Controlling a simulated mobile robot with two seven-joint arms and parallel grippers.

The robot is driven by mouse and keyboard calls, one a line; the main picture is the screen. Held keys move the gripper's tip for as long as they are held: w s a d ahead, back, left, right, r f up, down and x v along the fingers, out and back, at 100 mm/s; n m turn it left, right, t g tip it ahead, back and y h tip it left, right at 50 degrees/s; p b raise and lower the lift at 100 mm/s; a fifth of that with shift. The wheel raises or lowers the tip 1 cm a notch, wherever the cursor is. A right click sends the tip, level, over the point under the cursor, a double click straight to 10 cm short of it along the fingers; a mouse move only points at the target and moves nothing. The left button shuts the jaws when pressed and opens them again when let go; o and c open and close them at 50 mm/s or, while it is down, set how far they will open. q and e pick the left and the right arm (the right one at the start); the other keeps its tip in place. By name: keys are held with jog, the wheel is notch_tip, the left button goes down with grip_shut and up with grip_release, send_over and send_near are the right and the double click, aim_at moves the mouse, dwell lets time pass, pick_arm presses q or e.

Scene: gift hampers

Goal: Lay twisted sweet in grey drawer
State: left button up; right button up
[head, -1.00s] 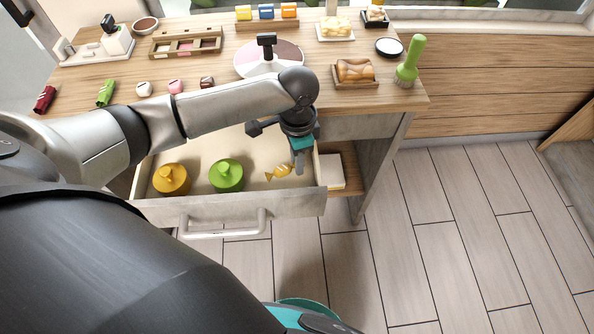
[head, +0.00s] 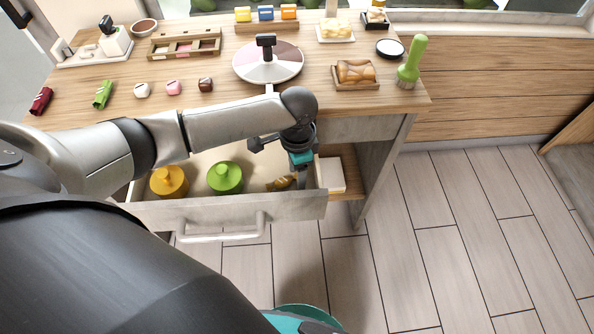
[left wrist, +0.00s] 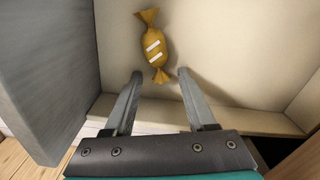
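The twisted sweet (left wrist: 153,45) is gold with white stripes and lies on the floor of the open grey drawer (head: 225,208). In the head view the sweet (head: 277,185) is at the drawer's right end, partly behind my left gripper (head: 300,180). In the left wrist view my left gripper (left wrist: 158,75) is open, with its fingertips apart and the sweet's near end just ahead of the gap between them. Nothing is held between the fingers. My right gripper is not in view.
A yellow lidded pot (head: 169,182) and a green one (head: 225,177) stand in the drawer, left of the sweet. A white block (head: 331,174) sits on the shelf right of the drawer. The tabletop above holds a round turntable (head: 268,62), small sweets and a green brush (head: 411,62).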

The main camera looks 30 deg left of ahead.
pick_arm(q)
jog(key=shift+r, duration=0.1)
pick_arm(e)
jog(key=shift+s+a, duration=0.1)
pick_arm(q)
notch_tip(320, 180, up, 12)
jog(key=p, duration=0.4)
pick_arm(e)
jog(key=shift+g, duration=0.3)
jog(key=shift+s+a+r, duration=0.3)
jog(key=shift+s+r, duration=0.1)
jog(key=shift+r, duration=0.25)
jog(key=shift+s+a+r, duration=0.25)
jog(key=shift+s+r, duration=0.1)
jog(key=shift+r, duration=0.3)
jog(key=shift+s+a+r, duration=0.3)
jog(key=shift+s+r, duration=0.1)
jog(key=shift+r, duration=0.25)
